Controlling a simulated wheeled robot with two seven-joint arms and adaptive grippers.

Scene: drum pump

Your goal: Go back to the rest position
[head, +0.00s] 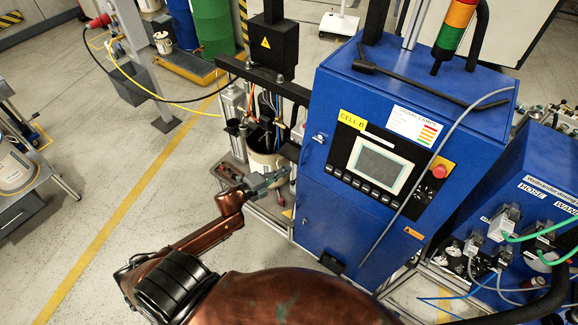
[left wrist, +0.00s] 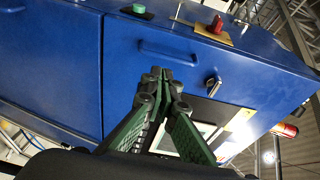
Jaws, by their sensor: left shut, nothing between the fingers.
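My left gripper (head: 284,174) reaches out on its copper-coloured arm to the left side of the blue control cabinet (head: 345,235). Its fingers are together and empty; they also show shut in the left wrist view (left wrist: 157,80). In that view the blue cabinet (left wrist: 225,55) fills the background behind the fingertips, and I cannot tell the gap between them. In the head view a pale bucket (head: 262,158) with dark pump parts stands just behind the gripper. My right gripper is not in view.
The cabinet carries a screen (head: 378,168), a red stop button (head: 440,171) and a signal lamp (head: 456,28). A blue box (head: 540,185) with hoses stands at the right. A green drum (head: 212,25) stands at the back. Floor left of the yellow line (head: 100,245) is mostly clear.

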